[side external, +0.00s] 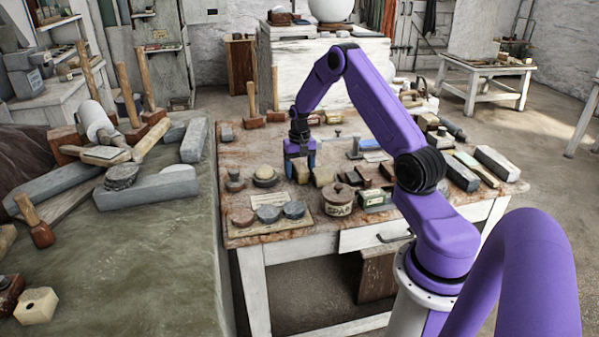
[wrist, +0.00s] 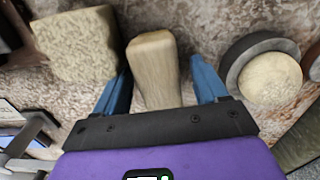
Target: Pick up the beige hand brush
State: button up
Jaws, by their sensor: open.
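The beige hand brush (wrist: 154,72) shows in the wrist view as a pale, wood-grained, rounded block; no bristles can be made out. It lies on the worktable, between the two blue fingers of my gripper (wrist: 160,70). The fingers are open, one on each side, with a visible gap on the right and a narrower one on the left. In the side external view my gripper (side external: 300,158) points down low over the table, and the brush (side external: 302,175) shows partly beneath it.
A rough beige block (wrist: 78,45) lies close on the left in the wrist view. A dark round dish with a pale dome (wrist: 268,75) sits on the right. A lidded pot (side external: 338,200) and a board with round pieces (side external: 268,215) stand nearer the table's front edge.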

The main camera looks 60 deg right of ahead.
aim_at(299, 165)
jog(key=shift+c, duration=0.3)
jog(key=c, duration=1)
jog(key=shift+r, duration=0.1)
jog(key=shift+r, duration=0.5)
notch_tip(299, 165, up, 2)
jog(key=shift+r, duration=0.1)
jog(key=s+a+r, duration=0.2)
jog(key=s+r, duration=0.1)
jog(key=s, duration=0.1)
jog(key=s+a+r, duration=0.3)
jog(key=s, duration=0.1)
jog(key=s+a+r, duration=0.2)
jog(key=s+r, duration=0.1)
jog(key=s, duration=0.1)
jog(key=shift+a+r, duration=0.15)
jog(key=shift+r, duration=0.2)
